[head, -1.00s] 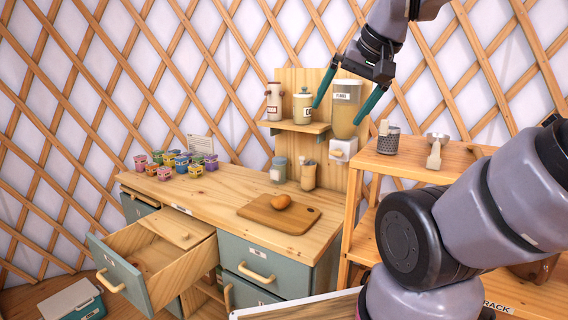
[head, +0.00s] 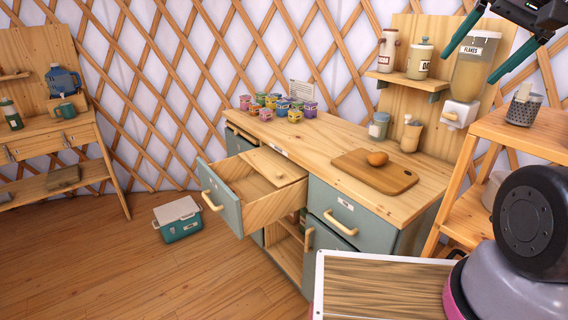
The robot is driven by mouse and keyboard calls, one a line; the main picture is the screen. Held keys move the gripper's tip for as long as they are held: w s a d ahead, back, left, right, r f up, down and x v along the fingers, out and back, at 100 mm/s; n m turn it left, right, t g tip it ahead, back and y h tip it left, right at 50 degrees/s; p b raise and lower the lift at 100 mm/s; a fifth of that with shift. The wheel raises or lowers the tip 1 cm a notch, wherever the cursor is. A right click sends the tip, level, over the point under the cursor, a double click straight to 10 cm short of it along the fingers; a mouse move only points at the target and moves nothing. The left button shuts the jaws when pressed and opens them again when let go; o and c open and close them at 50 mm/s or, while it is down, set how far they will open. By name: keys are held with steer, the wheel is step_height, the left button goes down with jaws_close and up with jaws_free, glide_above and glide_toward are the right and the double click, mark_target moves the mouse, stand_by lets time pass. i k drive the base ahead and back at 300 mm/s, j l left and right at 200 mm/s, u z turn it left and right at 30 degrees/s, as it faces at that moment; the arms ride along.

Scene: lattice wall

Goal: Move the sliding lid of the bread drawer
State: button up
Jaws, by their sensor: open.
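The bread drawer (head: 258,211) is pulled out from the left part of the counter, with a grey-green front and a cream handle. Its sliding wooden lid (head: 273,165) covers the rear part of the drawer, and the front part is uncovered. The uncovered part looks empty from here, though its floor is partly hidden. My gripper (head: 484,62) is open, with teal fingers, at the top right in front of the flakes dispenser. It looks empty and is far from the lid.
A wooden rack (head: 520,135) stands at right. A cool box (head: 178,218) sits on the floor, left of the drawer. Floor in front is clear.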

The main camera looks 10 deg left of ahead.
mark_target(275, 160)
steer(key=i+j+u, duration=0.1)
steer(key=j, duration=0.25)
steer(key=i+j+u, duration=0.1)
steer(key=j, duration=0.3)
steer(key=i+j+u, duration=0.1)
steer(key=i+j, duration=0.15)
steer(key=j, duration=0.05)
